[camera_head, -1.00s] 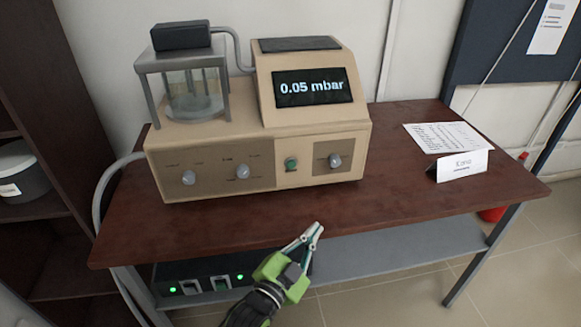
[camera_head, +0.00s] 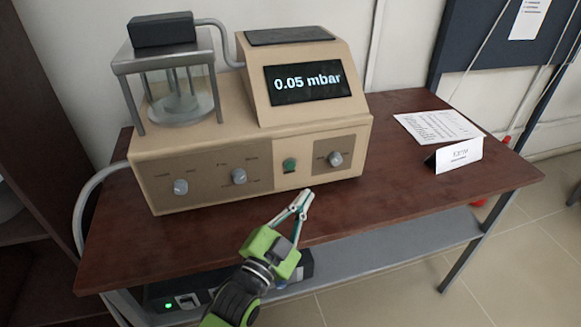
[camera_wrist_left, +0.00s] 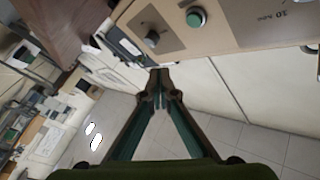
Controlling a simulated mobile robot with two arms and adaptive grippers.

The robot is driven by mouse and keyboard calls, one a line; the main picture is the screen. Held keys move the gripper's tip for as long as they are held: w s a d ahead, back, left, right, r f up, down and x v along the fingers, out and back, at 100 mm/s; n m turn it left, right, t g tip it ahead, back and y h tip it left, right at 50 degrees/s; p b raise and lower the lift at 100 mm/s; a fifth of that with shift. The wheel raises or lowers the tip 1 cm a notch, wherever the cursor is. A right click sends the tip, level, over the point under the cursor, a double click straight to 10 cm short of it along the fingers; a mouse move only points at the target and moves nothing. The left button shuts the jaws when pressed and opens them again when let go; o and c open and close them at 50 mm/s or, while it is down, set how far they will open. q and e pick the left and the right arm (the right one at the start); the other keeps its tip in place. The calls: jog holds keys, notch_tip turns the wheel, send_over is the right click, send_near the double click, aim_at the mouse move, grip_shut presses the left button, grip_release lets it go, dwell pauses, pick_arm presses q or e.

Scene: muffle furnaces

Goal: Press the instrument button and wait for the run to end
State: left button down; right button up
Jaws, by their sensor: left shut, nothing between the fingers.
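The instrument (camera_head: 250,110) is a beige benchtop unit on a brown table, with a dark screen (camera_head: 308,82) reading "0.05 mbar" and a glass chamber at its left. Its green round button (camera_head: 289,165) sits on the lower front panel, left of a grey knob (camera_head: 335,159). My left gripper (camera_head: 306,194) is shut and empty, in front of and below the button, apart from it. In the left wrist view the closed fingertips (camera_wrist_left: 157,72) point towards the panel, with the green button (camera_wrist_left: 196,17) above them to the right. My right gripper is not in view.
The brown table (camera_head: 420,190) has free room at its right. A paper sheet (camera_head: 437,126) and a folded white card (camera_head: 458,154) lie there.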

aim_at(290, 165)
pick_arm(q)
jog(key=w, duration=0.2)
jog(key=w+a+b, duration=0.1)
jog(key=w, duration=0.2)
jog(key=w+a+b, duration=0.1)
jog(key=w, duration=0.1)
jog(key=shift+w+a, duration=0.25)
jog(key=shift+w, duration=0.05)
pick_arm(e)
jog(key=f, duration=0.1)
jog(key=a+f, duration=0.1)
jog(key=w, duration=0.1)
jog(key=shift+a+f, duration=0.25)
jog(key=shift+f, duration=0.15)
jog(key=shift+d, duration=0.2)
pick_arm(q)
jog(key=shift+w+a, duration=0.1)
jog(key=shift+w, duration=0.3)
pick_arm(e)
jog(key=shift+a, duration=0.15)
